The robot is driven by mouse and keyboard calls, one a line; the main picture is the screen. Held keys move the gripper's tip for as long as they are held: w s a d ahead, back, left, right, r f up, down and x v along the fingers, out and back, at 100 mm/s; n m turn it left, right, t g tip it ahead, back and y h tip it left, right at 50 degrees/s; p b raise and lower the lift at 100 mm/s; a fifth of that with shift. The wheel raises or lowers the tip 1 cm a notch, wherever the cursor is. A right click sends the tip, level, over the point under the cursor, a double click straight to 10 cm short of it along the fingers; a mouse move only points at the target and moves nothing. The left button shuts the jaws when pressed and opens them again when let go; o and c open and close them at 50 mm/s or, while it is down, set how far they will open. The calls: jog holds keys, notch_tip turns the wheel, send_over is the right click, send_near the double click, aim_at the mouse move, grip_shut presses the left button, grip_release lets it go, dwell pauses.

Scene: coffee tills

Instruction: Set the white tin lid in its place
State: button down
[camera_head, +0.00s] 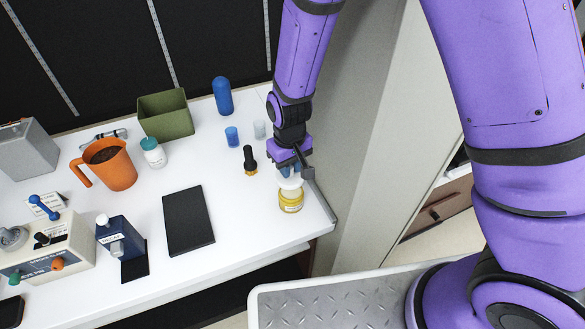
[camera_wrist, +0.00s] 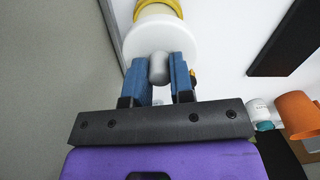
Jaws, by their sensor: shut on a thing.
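The white tin lid (camera_head: 291,183) is at the right end of the white counter, directly over a yellow-banded tin (camera_head: 291,202). In the wrist view the lid (camera_wrist: 187,38) is a white disc with a grey knob (camera_wrist: 158,68), and the tin's yellow band (camera_wrist: 166,8) shows beyond it. My gripper (camera_head: 291,171) points down above the tin. Its blue fingers (camera_wrist: 160,66) are shut on the lid's knob. The lid looks level and lined up with the tin's mouth. I cannot tell whether it rests fully on the rim, which it hides.
A black bottle with a yellowish base (camera_head: 250,161) stands just left of the tin. Blue cup (camera_head: 232,136), pale cup (camera_head: 260,129) and blue cylinder (camera_head: 222,96) are behind. A black mat (camera_head: 188,221) lies left. The counter's right edge and a grey wall (camera_head: 365,130) are close.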

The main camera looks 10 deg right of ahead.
aim_at(291, 182)
jog(key=shift+d, duration=0.2)
jog(key=shift+a+f, duration=0.1)
jog(key=shift+f, duration=2.15)
jog(key=shift+f, duration=1)
jog(key=c, duration=0.9)
grip_release()
